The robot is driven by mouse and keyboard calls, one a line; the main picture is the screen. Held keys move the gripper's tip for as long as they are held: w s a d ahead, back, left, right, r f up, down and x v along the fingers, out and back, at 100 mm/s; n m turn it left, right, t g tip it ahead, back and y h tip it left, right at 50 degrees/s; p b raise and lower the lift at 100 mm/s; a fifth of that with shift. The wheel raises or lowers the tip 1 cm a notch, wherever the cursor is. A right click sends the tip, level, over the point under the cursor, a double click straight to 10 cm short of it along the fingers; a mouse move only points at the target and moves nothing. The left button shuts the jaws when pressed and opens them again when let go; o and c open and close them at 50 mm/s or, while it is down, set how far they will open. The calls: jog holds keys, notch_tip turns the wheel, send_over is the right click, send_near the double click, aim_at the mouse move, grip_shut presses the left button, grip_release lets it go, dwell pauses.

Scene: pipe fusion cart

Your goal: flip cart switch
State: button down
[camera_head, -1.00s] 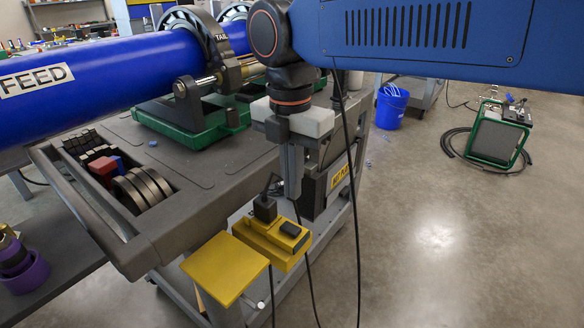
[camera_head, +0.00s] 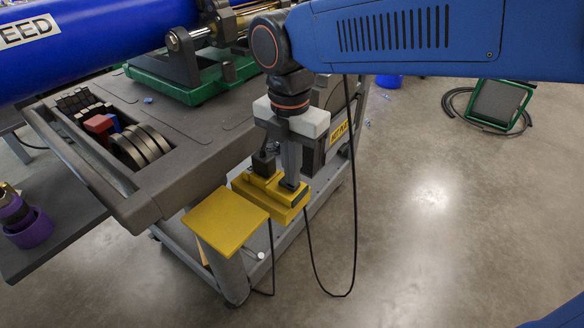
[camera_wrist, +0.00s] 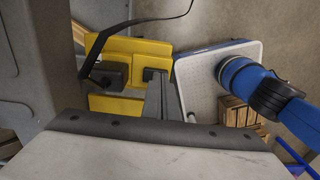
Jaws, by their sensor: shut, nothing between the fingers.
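The yellow switch box (camera_head: 263,201) is on the side of the cart (camera_head: 165,200), with a black plug (camera_head: 263,166) in its left part. The black switch (camera_head: 299,193) is on the right part of its top and is partly covered by my fingers. My gripper (camera_head: 290,184) points down with its fingers shut and empty, its tips right at the switch. I cannot tell whether they touch it. In the wrist view the yellow box (camera_wrist: 140,48) is beyond the fingers (camera_wrist: 160,98), with the dark switch (camera_wrist: 153,74) at their tips and the plug (camera_wrist: 108,75) to the left.
A flat yellow plate (camera_head: 226,221) on a grey post stands in front of the box. A black cable (camera_head: 352,240) hangs in a loop right of the box. The cart tray holds several dark rings and blocks (camera_head: 130,150).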

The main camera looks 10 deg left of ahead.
jog(key=shift+s+d+f+t+y, duration=0.2)
jog(key=shift+d+f+t+y, duration=0.15)
jog(key=shift+y, duration=0.35)
jog(key=shift+f, duration=0.2)
jog(key=shift+a, duration=0.2)
jog(key=shift+w+a, duration=0.25)
jog(key=shift+a, duration=0.3)
jog(key=shift+r, duration=0.2)
